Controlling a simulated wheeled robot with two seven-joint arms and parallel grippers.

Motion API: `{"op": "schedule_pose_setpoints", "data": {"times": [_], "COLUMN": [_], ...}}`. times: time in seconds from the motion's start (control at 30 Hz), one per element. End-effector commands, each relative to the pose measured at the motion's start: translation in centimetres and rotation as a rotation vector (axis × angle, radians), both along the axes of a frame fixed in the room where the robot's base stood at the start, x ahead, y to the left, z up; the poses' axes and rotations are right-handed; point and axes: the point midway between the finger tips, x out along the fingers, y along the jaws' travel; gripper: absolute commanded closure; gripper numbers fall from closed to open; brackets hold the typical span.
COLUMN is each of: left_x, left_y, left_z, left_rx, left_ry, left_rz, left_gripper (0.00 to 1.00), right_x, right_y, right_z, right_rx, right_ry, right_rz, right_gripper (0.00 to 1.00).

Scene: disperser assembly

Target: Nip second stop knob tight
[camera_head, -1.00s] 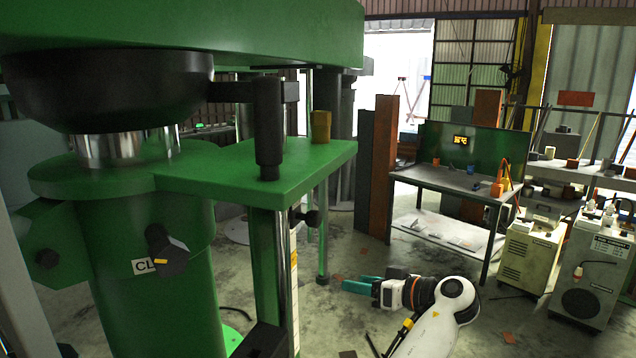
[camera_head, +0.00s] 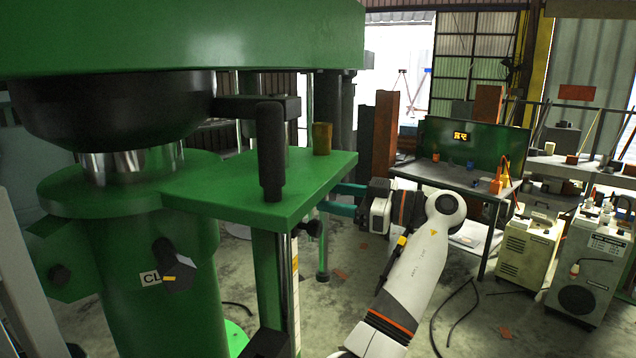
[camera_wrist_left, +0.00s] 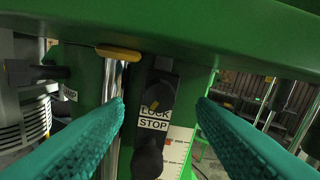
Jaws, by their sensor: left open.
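In the left wrist view, a black upper knob (camera_wrist_left: 159,96) sits beside a LOCK STOP label (camera_wrist_left: 154,118) on a dark bracket. A second, lower black knob (camera_wrist_left: 148,158) is below the label. I cannot tell how tight either is. A black knob also shows under the green plate in the head view (camera_head: 313,229). My left gripper (camera_head: 345,198) is just beyond the plate's right edge, fingers pointing left toward the post. Its teal fingers (camera_wrist_left: 160,115) are open and empty, spread either side of the knobs in the picture. My right gripper is out of view.
The green plate (camera_head: 240,185) hangs over the knob area and hides part of the fingers. A chrome rod (camera_wrist_left: 113,80) stands left of the label, and a white scale (camera_wrist_left: 177,150) is on the right. A workbench (camera_head: 460,183) stands behind. Floor right of the machine is mostly open.

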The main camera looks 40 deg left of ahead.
Motion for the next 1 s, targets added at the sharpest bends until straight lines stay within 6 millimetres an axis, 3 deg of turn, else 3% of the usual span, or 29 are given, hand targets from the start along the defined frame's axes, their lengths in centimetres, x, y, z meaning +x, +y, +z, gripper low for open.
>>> {"op": "schedule_pose_setpoints", "data": {"times": [0.03,0.23,0.6,0.67,0.9,1.0], "left_x": [-0.4,-1.1,-1.4,-1.4,-1.4,-1.3], "left_y": [0.9,3.1,3.7,3.7,3.7,3.7], "left_z": [0.4,0.2,0.0,0.0,0.0,0.0], "left_rx": [0.001,0.001,0.000,0.000,0.000,-0.001], "left_ry": [0.001,0.000,0.000,0.000,0.000,0.002], "left_rz": [0.002,0.000,-0.001,-0.001,-0.001,-0.001], "left_gripper": [0.49,0.49,0.49,0.55,0.94,0.94], "right_x": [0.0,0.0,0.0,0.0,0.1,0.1], "right_y": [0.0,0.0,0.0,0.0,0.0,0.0], "right_z": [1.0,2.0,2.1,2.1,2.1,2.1], "right_rx": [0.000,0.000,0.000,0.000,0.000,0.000], "right_ry": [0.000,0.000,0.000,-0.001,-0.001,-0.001], "right_rz": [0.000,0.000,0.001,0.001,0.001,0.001], "right_gripper": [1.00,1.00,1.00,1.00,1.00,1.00]}}
